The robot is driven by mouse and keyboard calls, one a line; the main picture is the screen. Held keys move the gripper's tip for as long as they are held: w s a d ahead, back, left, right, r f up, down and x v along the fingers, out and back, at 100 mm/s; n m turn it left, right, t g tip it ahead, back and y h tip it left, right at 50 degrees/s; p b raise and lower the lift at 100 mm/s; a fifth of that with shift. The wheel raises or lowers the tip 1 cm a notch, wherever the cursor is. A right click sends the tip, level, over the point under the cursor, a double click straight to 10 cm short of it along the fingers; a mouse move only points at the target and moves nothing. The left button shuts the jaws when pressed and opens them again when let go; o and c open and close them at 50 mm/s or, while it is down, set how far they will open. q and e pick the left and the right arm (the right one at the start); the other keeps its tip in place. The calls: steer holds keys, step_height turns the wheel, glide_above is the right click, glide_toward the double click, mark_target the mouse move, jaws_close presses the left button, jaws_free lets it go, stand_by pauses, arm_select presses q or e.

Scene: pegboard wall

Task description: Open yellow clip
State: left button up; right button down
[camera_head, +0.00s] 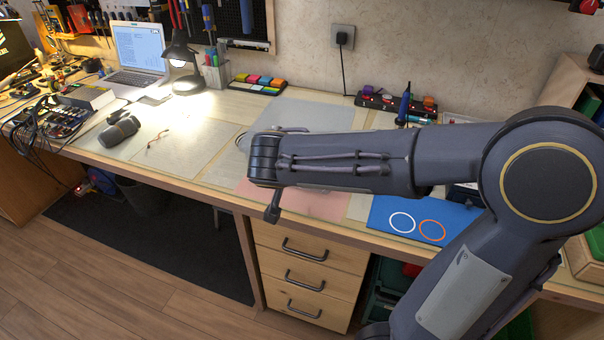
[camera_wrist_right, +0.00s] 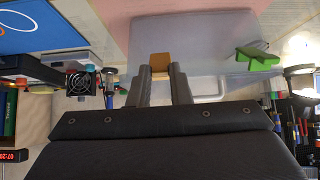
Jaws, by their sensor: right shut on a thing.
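The yellow clip shows as a small orange-yellow piece (camera_wrist_right: 160,59) between the fingertips in the right wrist view. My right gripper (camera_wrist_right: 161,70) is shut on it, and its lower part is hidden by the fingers. In the head view my right arm reaches in from the right over the desk, and its jaws and the clip cannot be made out there. Whether the clip's jaws are open cannot be told. My left gripper is in neither view.
A green clip (camera_wrist_right: 258,56) lies beside the gripper in the wrist view. A blue mat (camera_head: 385,213) with two rings lies at the desk's front edge.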

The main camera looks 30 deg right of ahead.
steer(key=c, duration=1.3)
jaws_free()
steer(key=p+v, duration=0.1)
steer(key=v, duration=0.6)
steer(key=shift+s+a+r, duration=0.2)
steer(key=shift+a+r, duration=0.05)
steer(key=shift+r, duration=0.05)
